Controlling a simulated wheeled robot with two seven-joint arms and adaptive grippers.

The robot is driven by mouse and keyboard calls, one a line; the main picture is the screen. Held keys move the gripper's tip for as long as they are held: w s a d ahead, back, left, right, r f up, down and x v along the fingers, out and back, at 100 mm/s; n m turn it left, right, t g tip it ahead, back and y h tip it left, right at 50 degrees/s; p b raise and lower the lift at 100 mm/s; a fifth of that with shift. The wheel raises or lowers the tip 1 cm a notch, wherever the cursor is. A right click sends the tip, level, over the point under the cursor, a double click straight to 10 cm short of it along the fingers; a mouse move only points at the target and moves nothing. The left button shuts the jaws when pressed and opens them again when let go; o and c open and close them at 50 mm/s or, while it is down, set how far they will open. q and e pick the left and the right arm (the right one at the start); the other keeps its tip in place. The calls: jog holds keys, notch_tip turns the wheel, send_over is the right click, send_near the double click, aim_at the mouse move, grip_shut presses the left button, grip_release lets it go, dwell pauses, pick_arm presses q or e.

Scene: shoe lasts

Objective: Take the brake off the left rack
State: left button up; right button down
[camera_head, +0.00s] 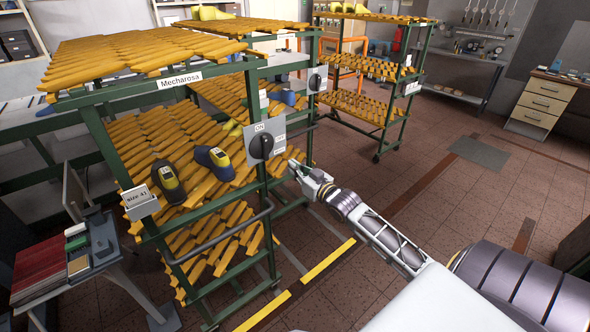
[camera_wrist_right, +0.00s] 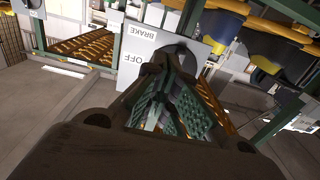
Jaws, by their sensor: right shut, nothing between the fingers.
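The left rack (camera_head: 97,128) has a green frame, orange slatted shelves and a "Mecharosa" label. On its right end is a grey brake panel (camera_head: 281,131) with an ON label and a round black knob (camera_head: 262,147). My right gripper (camera_head: 294,166) is just right of and below the panel, with its fingers shut and empty. In the right wrist view its fingers (camera_wrist_right: 163,108) overlap the panel (camera_wrist_right: 137,50), which reads BRAKE and OFF. The fingers partly hide the dark knob there; I cannot tell whether they touch it. My left gripper is not in view.
Dark and yellow shoe lasts (camera_head: 168,182) stand on the left rack. A push bar (camera_head: 220,236) crosses its end. Another rack (camera_head: 366,103) stands behind. A side table (camera_head: 70,283) holds books at the left. The tiled floor (camera_head: 440,200) to the right is mostly clear.

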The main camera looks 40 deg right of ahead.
aim_at(265, 149)
jog(key=shift+w, duration=0.2)
jog(key=shift+w+a+b, duration=0.2)
jog(key=shift+w+b, duration=0.6)
jog(key=shift+w, duration=1.6)
jog(key=shift+w+a+b, duration=0.15)
jog(key=shift+w+b, duration=0.6)
jog(key=shift+w, duration=1.65)
jog(key=shift+a, duration=0.2)
jog(key=shift+a+p, duration=0.45)
jog(key=shift+a, duration=0.1)
jog(key=shift+s+a, duration=0.1)
jog(key=shift+a, duration=0.1)
